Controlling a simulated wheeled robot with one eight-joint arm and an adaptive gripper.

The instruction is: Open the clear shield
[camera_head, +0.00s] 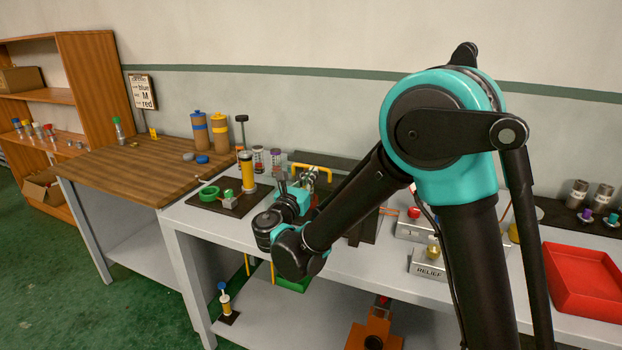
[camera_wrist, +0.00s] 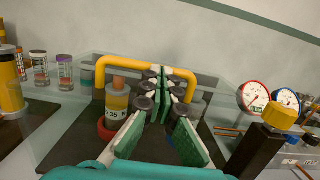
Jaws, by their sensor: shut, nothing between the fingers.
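The clear shield is a see-through panel that is hard to make out; its yellow arched handle (camera_wrist: 122,63) spans the middle of the wrist view and also shows in the head view (camera_head: 312,168). My gripper (camera_wrist: 164,78) is shut and empty, its green-padded fingers together at the middle of the handle's arch. I cannot tell whether the fingertips touch the bar. In the head view my gripper (camera_head: 308,180) is beside the handle, partly hidden by my arm. An orange-topped cylinder with a label (camera_wrist: 117,98) stands in a red ring behind the left finger.
Two gauges (camera_wrist: 254,97) and a yellow-knobbed valve (camera_wrist: 280,114) stand to the right. Small jars (camera_wrist: 66,72) and a yellow cylinder (camera_wrist: 10,80) stand to the left. In the head view, a red tray (camera_head: 585,282) sits at the right of the grey bench (camera_head: 215,228).

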